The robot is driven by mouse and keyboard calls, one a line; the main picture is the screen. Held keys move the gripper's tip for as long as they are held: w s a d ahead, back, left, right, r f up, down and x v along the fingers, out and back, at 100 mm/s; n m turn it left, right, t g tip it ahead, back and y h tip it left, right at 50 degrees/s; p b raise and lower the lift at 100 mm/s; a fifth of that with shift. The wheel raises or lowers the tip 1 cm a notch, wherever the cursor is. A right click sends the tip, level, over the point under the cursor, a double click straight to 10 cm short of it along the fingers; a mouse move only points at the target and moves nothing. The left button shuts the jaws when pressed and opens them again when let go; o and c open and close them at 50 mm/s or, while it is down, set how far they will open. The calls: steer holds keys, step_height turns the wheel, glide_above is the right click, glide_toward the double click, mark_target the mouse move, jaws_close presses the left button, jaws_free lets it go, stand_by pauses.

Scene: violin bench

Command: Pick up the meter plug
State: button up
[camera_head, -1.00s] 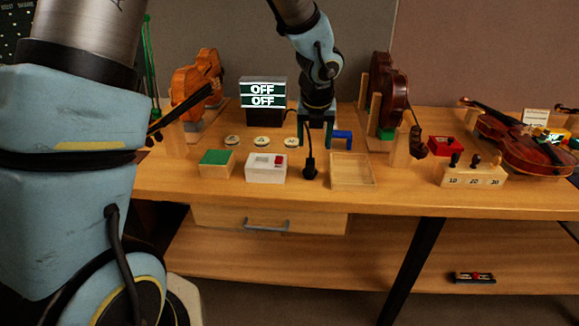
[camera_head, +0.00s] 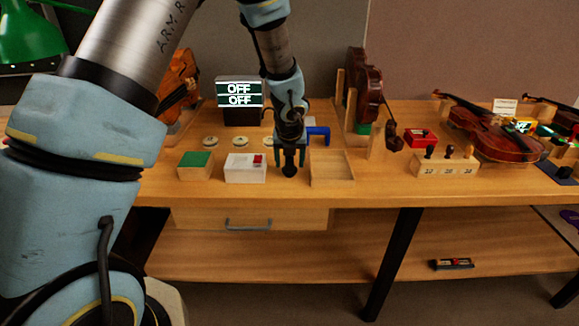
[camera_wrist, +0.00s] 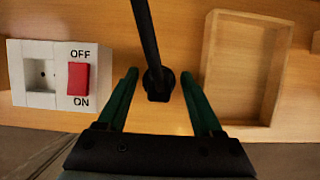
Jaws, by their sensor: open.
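The black meter plug (camera_wrist: 158,84) stands on the bench with its cable rising from it; in the head view the plug (camera_head: 289,171) shows between my fingers. My gripper (camera_wrist: 160,95) is open, with its green fingers on either side of the plug and a gap on each side. In the head view my gripper (camera_head: 290,157) points down over the bench, between the white switch box and the wooden tray. The plug's lower part is hard to make out.
A white socket box (camera_wrist: 55,74) with a red switch is left of the plug. An empty wooden tray (camera_wrist: 205,70) is close on the right. A green-topped block (camera_head: 195,164), a display reading OFF (camera_head: 240,94) and a blue bracket (camera_head: 319,133) stand nearby.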

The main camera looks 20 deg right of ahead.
mark_target(289, 158)
steer(key=shift+c, duration=0.4)
jaws_close()
step_height(289, 158, up, 10)
steer(key=shift+r, duration=0.1)
stand_by(0.6)
